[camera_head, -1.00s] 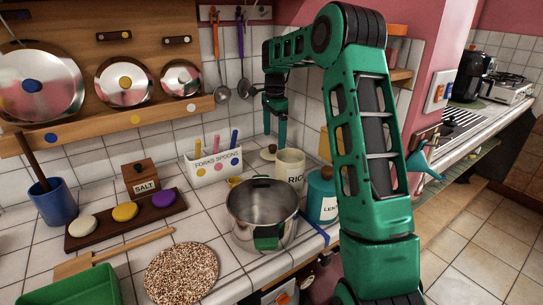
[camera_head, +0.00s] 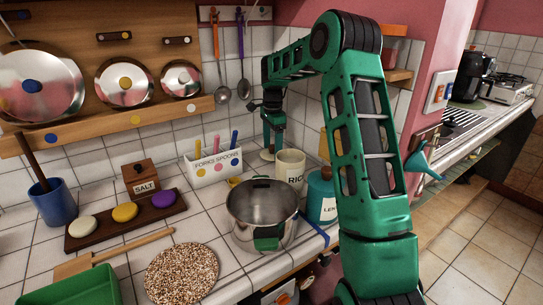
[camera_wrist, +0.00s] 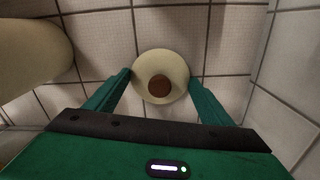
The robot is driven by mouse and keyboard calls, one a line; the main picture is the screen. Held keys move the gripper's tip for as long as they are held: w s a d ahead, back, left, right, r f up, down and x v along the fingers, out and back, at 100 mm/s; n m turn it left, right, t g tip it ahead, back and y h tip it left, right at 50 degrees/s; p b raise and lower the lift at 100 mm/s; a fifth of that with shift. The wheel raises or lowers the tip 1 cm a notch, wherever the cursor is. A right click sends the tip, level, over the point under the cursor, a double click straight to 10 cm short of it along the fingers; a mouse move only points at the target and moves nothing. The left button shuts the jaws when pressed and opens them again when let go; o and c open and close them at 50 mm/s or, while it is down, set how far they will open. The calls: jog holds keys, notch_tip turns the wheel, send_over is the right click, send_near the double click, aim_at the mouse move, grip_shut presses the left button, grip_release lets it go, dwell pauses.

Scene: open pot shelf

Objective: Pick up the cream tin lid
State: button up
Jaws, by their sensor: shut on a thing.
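The cream tin lid (camera_wrist: 176,66) is a round cream disc with a brown knob. It lies against the white tiled counter in the wrist view, and a small part of it shows behind the rice tin in the head view (camera_head: 265,155). My gripper (camera_wrist: 160,82) is shut on the lid, with one green finger at each side of its rim. In the head view my gripper (camera_head: 268,148) points down at the lid; its fingertips are partly hidden by the rice tin. The open cream rice tin (camera_head: 289,163) stands just right of the lid.
A steel pot (camera_head: 262,212) stands in front of the rice tin. A blue-green tin (camera_head: 321,196) is to the right, and a white forks and spoons holder (camera_head: 214,168) to the left. The tiled wall is close behind my gripper, with ladles (camera_head: 244,88) hanging on it.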

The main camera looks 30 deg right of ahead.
aim_at(270, 147)
jog(key=shift+r, duration=0.1)
jog(key=r, duration=0.2)
jog(key=a+r, duration=0.1)
jog(key=r, duration=0.1)
jog(key=shift+a+r, duration=0.1)
jog(key=shift+r, duration=0.2)
jog(key=s+a+r, duration=0.1)
jog(key=a+r, duration=0.5)
jog(key=a, duration=0.4)
jog(key=s+d+r, duration=0.3)
jog(key=s, duration=0.6)
jog(key=s+d+r, duration=0.3)
jog(key=s, duration=0.6)
jog(key=shift+w+f, duration=0.15)
jog(key=shift+f, duration=1.3)
jog(key=shift+w+f, duration=0.15)
jog(key=shift+f, duration=1.3)
jog(key=shift+f, duration=0.4)
jog(key=o, duration=1.1)
jog(key=shift+r, duration=0.1)
